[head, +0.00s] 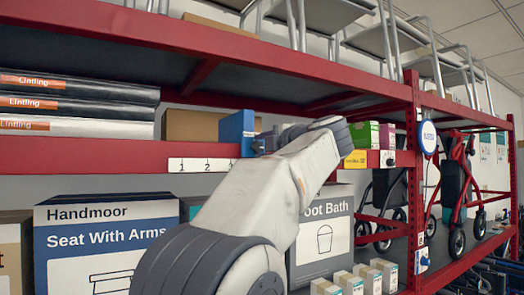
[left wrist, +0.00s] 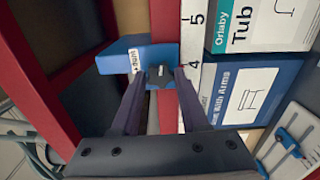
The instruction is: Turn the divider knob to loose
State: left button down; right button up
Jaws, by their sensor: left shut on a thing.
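The blue divider (head: 237,128) stands on the red upper shelf beam, above a number strip. In the left wrist view the divider (left wrist: 112,62) carries a small white label, too small to read surely, and a dark knob (left wrist: 159,77). My left gripper (head: 264,142) reaches the divider from the right in the head view. In the left wrist view its two dark fingers (left wrist: 160,76) stand on either side of the knob, shut on it. The fingers partly cover the knob's sides, and its pointing direction is hard to tell. My right gripper is not in view.
The red shelf beam (head: 100,155) runs across, with a number strip (head: 202,164) below the divider. Boxes stand beneath, including Seat With Arms (head: 105,240) and Foot Bath (head: 322,240). Small green (head: 364,134) and purple (head: 387,136) boxes stand right of my arm. Walkers (head: 455,180) stand farther right.

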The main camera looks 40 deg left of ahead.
pick_arm(q)
jog(key=n+b, duration=0.2)
jog(key=n, duration=0.4)
jog(key=shift+f+n, duration=0.15)
jog(key=shift+n, duration=0.15)
jog(key=n+b, duration=0.1)
jog(key=n, duration=0.4)
jog(key=shift+w, duration=0.1)
jog(key=shift+n, duration=0.3)
jog(key=shift+c, duration=2.1)
grip_release()
jog(key=shift+s+d+b, duration=0.2)
jog(key=shift+d+b, duration=0.3)
jog(key=b+v, duration=0.2)
jog(key=v, duration=0.7)
jog(key=shift+d, duration=0.25)
